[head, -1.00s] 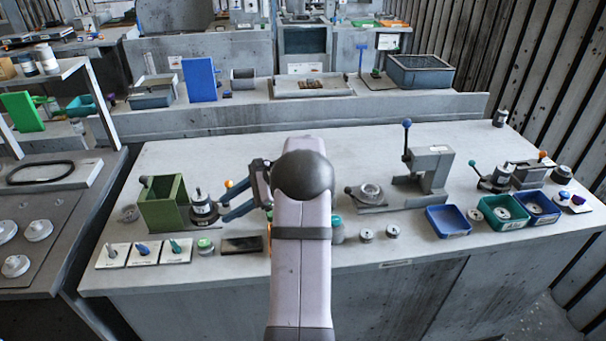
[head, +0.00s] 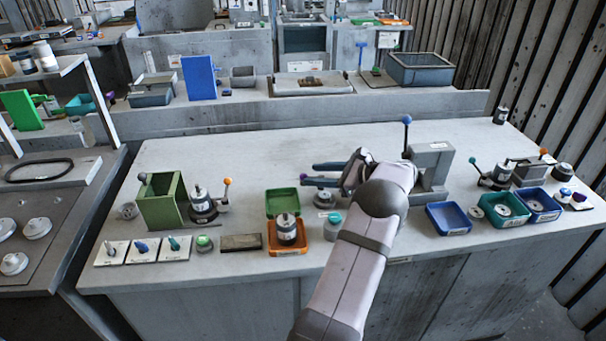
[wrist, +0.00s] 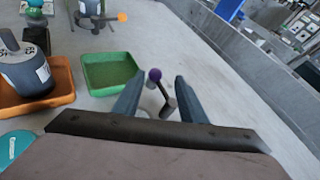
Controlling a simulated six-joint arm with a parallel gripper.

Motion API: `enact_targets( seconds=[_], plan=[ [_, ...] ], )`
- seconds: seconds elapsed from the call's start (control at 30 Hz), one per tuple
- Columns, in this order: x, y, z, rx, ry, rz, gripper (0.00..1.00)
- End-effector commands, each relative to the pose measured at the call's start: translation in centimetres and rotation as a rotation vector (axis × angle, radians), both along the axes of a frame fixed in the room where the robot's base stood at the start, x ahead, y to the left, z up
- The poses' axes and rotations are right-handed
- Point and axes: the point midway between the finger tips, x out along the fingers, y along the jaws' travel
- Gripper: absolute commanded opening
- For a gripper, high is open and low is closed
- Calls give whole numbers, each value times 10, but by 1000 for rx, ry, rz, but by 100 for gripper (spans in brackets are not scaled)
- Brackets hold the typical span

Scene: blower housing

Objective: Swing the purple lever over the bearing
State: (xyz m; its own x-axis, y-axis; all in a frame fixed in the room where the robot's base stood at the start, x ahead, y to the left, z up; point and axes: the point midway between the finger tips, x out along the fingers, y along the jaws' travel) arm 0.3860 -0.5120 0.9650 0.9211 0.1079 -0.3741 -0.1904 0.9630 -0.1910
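The purple lever's ball knob (head: 303,177) shows at the tips of my gripper's fingers in the head view. In the wrist view the purple knob (wrist: 155,74) and its short dark rod lie between the two fingers. My gripper (head: 318,174) points left and is open; the wrist view shows a gap between each finger (wrist: 156,82) and the knob. A small round grey part (head: 322,197) sits just below the fingers in the head view. I cannot tell whether it is the bearing; my gripper and arm hide much of that area.
A green tray (head: 282,214) and an orange tray (head: 273,247) holding a canister (head: 287,229) stand left of my gripper. A press with a blue-knobbed lever (head: 433,158) stands right. An orange-knobbed fixture (head: 203,208) stands farther left. The table behind is clear.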

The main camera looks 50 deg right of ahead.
Motion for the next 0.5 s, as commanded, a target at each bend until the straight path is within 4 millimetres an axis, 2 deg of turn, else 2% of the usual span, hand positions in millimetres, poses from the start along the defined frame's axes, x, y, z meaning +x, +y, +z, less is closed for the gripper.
enact_targets(
  seconds=[0.3, 0.5],
  plan=[
    [38, 5, -14, 2, 0, 3, 38],
    [50, 6, -19, 0, 0, 2, 38]
  ],
)
